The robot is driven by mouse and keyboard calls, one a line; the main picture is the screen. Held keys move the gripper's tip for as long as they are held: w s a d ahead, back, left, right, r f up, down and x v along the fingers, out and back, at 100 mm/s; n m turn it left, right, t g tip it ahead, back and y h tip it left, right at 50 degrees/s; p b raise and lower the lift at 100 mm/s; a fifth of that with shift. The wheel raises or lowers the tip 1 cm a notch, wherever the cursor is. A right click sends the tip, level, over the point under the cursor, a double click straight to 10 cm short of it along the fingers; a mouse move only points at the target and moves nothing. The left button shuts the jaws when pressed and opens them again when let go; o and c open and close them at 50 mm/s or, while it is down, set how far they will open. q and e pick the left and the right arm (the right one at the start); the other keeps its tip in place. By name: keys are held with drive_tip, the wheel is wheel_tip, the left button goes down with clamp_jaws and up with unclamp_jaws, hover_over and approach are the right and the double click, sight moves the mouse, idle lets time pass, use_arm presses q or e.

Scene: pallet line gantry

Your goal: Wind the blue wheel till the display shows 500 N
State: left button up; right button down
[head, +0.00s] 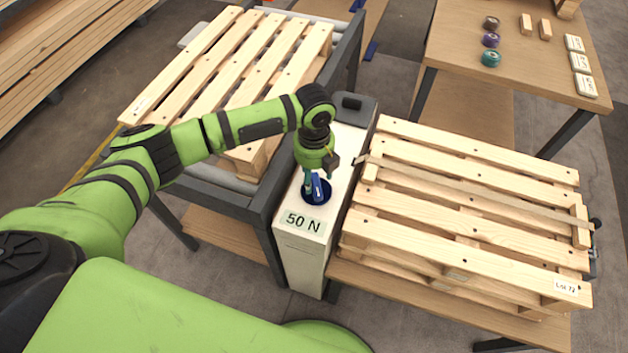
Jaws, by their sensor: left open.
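The blue wheel (317,194) sits on top of a narrow pale cabinet between two pallets. Its raised blue grip shows, and part of the wheel is hidden by my gripper. The display (303,222) on the cabinet's near top edge reads 50 N. My left gripper (314,187) reaches down from above at the wheel, its fingers open around or beside the raised grip; I cannot tell whether they touch it. My right gripper is not in view.
A wooden pallet (222,62) lies on the roller frame at left. A table (505,45) at the back right bears small coloured spools, wooden blocks and labelled pieces.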

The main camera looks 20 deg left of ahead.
sight(314, 185)
use_arm(q)
wheel_tip(314, 185, up, 8)
drive_tip(key=shift+f, duration=0.15)
idle(0.5)
